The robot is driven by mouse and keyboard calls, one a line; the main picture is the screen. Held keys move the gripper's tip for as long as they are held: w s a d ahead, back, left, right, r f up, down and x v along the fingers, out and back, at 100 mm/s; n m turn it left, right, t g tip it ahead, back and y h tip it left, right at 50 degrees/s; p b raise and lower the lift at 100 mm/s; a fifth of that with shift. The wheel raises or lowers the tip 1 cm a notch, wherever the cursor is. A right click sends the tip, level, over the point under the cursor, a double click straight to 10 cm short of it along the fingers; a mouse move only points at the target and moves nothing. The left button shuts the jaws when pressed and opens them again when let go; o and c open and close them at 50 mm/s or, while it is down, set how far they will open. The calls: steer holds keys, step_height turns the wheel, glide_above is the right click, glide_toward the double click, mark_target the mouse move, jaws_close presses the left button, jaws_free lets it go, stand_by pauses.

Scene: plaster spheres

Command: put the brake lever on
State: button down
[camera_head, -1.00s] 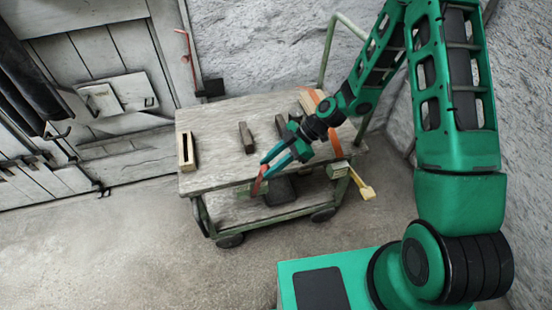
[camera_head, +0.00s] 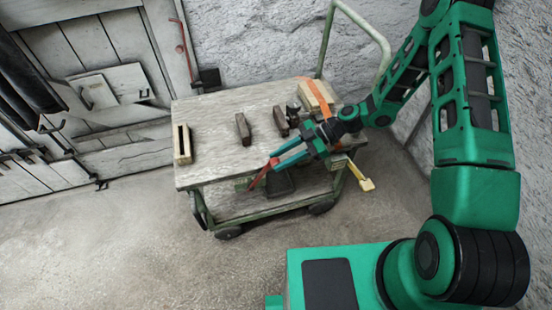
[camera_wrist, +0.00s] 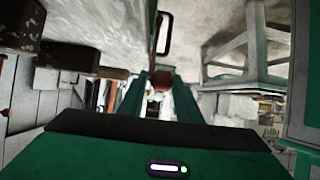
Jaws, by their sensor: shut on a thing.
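The red brake lever (camera_head: 260,178) is at the front edge of the wooden cart (camera_head: 208,140), leaning with its upper end to the right. My gripper (camera_head: 276,165) reaches in from the right and is shut on the lever's upper end. In the wrist view, a reddish-brown piece of the lever (camera_wrist: 162,80) shows between the two green fingers of my gripper (camera_wrist: 160,88). The lever's lower end is by the cart's frame below the deck; how it is joined there is too small to tell.
On the cart deck lie a pale slotted block (camera_head: 182,145), two dark brown blocks and a pale block with an orange strap (camera_head: 317,96). A yellow handle (camera_head: 361,180) sticks out at the front right. The floor (camera_head: 130,235) in front is clear.

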steer(key=shift+s+d+f, duration=0.3)
steer(key=shift+s, duration=0.15)
steer(key=c, duration=1.4)
jaws_free()
steer(key=shift+w+r, duration=0.1)
steer(key=shift+r, duration=0.05)
steer(key=shift+w+a, duration=0.1)
steer(key=v, duration=1.1)
